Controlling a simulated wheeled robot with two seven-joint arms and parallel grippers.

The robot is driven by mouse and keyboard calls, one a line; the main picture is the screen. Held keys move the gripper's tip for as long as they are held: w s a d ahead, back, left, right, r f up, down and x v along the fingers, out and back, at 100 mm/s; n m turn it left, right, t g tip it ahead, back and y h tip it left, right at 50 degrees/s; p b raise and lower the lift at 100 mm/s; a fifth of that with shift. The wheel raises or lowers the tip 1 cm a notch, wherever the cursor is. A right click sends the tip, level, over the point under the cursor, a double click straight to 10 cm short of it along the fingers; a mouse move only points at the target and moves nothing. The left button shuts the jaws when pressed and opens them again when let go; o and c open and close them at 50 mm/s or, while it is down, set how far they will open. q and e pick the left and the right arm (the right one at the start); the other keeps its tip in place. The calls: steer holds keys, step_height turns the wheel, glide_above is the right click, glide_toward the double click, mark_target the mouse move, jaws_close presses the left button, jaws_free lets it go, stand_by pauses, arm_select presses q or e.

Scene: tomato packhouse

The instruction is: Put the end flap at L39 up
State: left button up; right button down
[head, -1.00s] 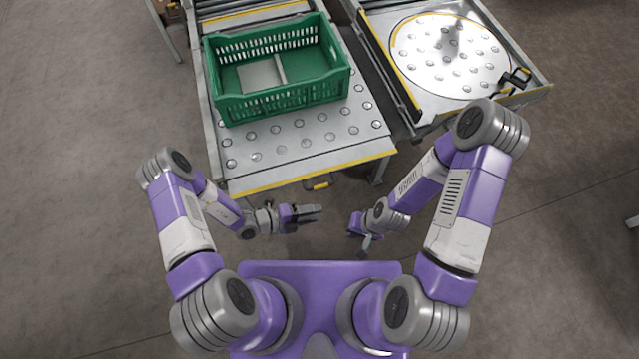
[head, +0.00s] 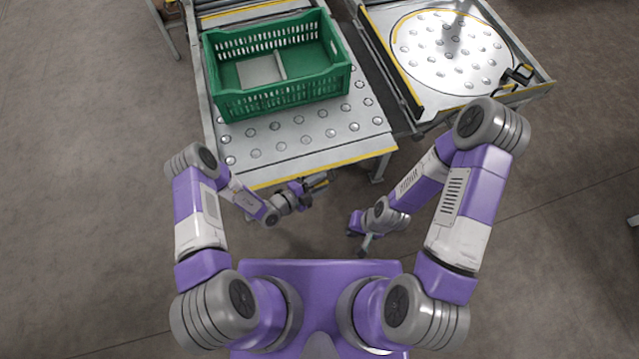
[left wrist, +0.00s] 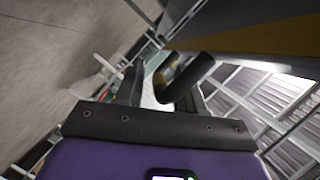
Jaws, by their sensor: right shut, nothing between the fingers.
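The ball-transfer table (head: 330,146) ends toward me in a yellow-striped edge (head: 345,160). A small yellow-and-black handle at this edge is now mostly behind my left gripper (head: 322,181). In the left wrist view a dark rounded bar (left wrist: 190,78) with some yellow beside it lies close to the fingers of my left gripper (left wrist: 160,88). The fingers look apart; I cannot tell whether they touch the bar. No flap panel stands above the edge; its face is hidden from the head view. No L39 label is legible. My right gripper (head: 364,246) is shut and empty, low before my base.
A green crate (head: 285,98) sits on the table, set back from the edge. A turntable unit (head: 450,55) with a black handle (head: 518,75) stands at right, across a narrow gap. Open floor lies left and right.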

arm_select(q)
jaws_close()
steer(key=shift+r, duration=0.1)
stand_by(0.3)
